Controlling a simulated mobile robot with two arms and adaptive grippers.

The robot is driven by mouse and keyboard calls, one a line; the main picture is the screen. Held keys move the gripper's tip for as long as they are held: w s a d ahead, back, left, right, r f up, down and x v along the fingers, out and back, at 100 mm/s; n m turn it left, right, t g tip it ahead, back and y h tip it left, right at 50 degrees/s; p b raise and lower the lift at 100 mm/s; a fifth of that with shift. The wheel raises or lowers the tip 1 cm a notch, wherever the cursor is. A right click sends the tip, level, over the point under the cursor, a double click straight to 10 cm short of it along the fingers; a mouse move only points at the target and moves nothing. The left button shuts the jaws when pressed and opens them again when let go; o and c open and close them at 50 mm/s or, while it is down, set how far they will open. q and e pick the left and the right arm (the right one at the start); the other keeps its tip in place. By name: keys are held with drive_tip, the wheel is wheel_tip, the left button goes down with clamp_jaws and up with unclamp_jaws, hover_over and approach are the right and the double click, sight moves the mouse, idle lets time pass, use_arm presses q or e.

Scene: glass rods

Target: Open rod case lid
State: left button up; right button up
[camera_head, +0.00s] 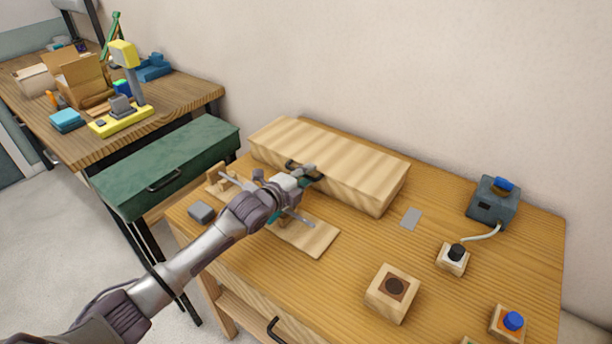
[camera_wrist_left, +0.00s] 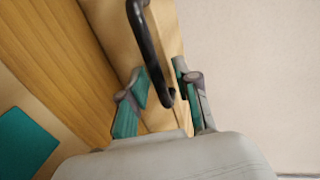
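The rod case, a long pale wooden box (camera_head: 340,150), lies at the back of the wooden table with its lid shut. A dark handle (camera_head: 292,164) is on its front side; in the left wrist view the handle (camera_wrist_left: 147,45) is black and curved. My left gripper (camera_head: 312,174) is at the handle. In the left wrist view its teal-padded fingers (camera_wrist_left: 160,82) are spread, with the lower end of the handle between them and a gap visible. Whether a finger touches the handle is unclear. My right gripper is out of view.
A wooden rack (camera_head: 306,240) lies under my left arm, beside a small grey block (camera_head: 201,212).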

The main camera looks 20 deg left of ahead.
use_arm(q)
clamp_jaws()
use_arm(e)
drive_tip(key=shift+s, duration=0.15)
